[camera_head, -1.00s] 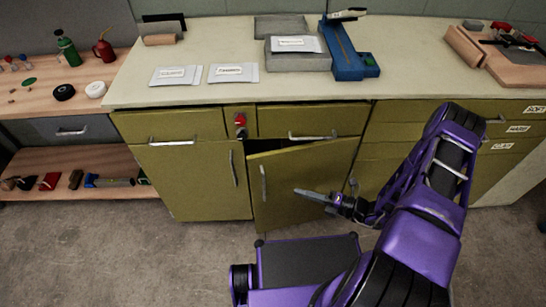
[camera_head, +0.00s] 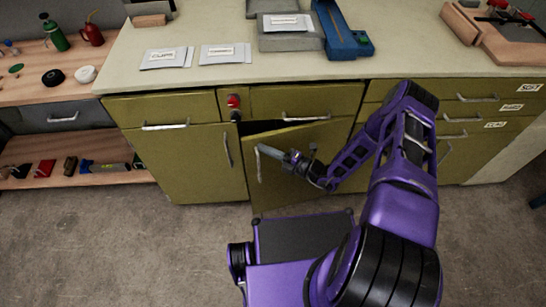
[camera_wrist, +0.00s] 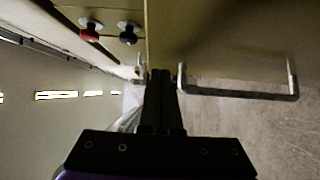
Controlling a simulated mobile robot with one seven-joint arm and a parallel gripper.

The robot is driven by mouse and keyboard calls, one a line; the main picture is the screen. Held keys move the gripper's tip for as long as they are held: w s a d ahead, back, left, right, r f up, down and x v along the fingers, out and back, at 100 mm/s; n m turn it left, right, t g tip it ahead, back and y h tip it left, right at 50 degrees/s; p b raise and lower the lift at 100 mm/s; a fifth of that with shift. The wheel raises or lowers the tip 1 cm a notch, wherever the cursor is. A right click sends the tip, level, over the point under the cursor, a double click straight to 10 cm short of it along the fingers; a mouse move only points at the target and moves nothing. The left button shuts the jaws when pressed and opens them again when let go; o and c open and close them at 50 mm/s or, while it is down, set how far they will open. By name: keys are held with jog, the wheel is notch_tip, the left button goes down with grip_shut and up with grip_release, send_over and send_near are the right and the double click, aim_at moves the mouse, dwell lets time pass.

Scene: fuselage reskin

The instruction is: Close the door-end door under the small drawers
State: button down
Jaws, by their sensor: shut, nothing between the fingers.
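The olive door (camera_head: 300,175) under the drawer (camera_head: 302,101) stands ajar, its left edge swung outward and a dark gap along its top. Its upright metal handle (camera_head: 258,163) is near that free left edge. My gripper (camera_head: 287,157) is shut and empty, in front of the door and just right of the handle. In the wrist view the shut fingers (camera_wrist: 160,80) point along the door face (camera_wrist: 215,35), near its edge, with the handle (camera_wrist: 240,96) beside them. I cannot tell whether they touch the door.
The neighbouring left door (camera_head: 180,165) is shut. A red knob (camera_head: 233,101) and a black knob (camera_head: 235,116) sit between the drawers. Drawers with labels (camera_head: 495,125) stand at right. The worktop (camera_head: 200,75) holds packets and tools. The floor (camera_head: 130,250) at left is clear.

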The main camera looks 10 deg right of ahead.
jog(key=shift+w+a, duration=0.1)
jog(key=shift+w, duration=0.35)
